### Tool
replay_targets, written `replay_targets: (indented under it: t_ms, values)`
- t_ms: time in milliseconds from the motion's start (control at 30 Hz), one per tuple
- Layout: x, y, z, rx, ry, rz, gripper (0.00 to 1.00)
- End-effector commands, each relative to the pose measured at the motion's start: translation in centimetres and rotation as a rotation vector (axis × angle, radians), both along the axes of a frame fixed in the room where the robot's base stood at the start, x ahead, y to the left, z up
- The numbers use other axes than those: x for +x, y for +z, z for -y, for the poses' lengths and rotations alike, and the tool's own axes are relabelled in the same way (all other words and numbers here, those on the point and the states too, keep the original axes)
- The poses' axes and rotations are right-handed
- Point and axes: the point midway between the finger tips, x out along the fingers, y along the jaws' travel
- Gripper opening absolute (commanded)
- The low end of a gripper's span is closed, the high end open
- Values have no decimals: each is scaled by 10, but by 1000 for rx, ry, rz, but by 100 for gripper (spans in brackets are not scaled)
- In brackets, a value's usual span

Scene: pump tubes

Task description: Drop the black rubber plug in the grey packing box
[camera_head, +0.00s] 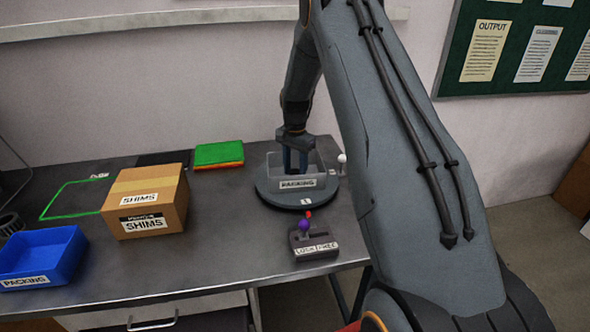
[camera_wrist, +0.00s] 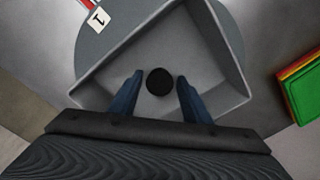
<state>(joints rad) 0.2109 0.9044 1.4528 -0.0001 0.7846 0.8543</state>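The grey packing box (camera_head: 316,170) stands on a round grey turntable (camera_head: 285,199) and carries a PACKING label. In the wrist view the box (camera_wrist: 222,70) is seen from above. The black rubber plug (camera_wrist: 160,81) shows as a dark disc inside the box outline, between my two blue fingertips. A narrow gap shows on each side of it, and it seems to lie on the box floor. My gripper (camera_wrist: 160,84) is open and points down into the box. In the head view my gripper (camera_head: 297,162) is over the box, and the plug is hidden.
A blue PACKING bin (camera_head: 40,252) stands at the front left, with a cardboard SHIMS box (camera_head: 146,199) beside it. A green and orange stack (camera_head: 218,154) lies behind. A lever unit (camera_head: 313,242) labelled LOCK and FREE sits in front of the turntable. The table's front middle is clear.

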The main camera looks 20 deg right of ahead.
Motion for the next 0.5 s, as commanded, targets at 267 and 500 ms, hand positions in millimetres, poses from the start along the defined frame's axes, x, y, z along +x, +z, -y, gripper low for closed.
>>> replay_targets:
  t_ms: [267,500]
  values:
    - [0,1,0,0,0,0,51]
    - [1,15,0,-1,0,3,51]
